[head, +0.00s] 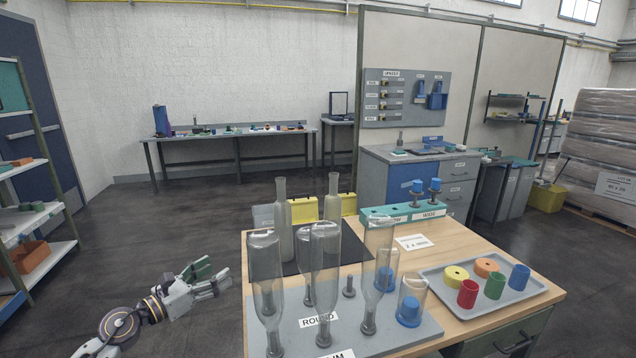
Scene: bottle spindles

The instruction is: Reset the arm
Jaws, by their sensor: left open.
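My left gripper (219,279) is open and empty. It is out to the left of the wooden table (452,246), over the dark floor, with its fingers pointing right toward the table edge. It touches nothing that I can see. My right gripper is not in view. On the table, several clear bottles stand upside down on spindles of a grey board (392,335), among them a front left bottle (265,268) and a right bottle (378,248). A bare spindle (348,288) stands between them. A short clear vessel (413,284) covers a blue piece at the right.
Two upright bottles, one on the left (282,222) and one on the right (333,207), stand at the back by yellow bins. A grey tray (532,293) holds coloured cups and rings. A teal block (380,214) stands behind. Shelves (38,215) stand far left; floor between is free.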

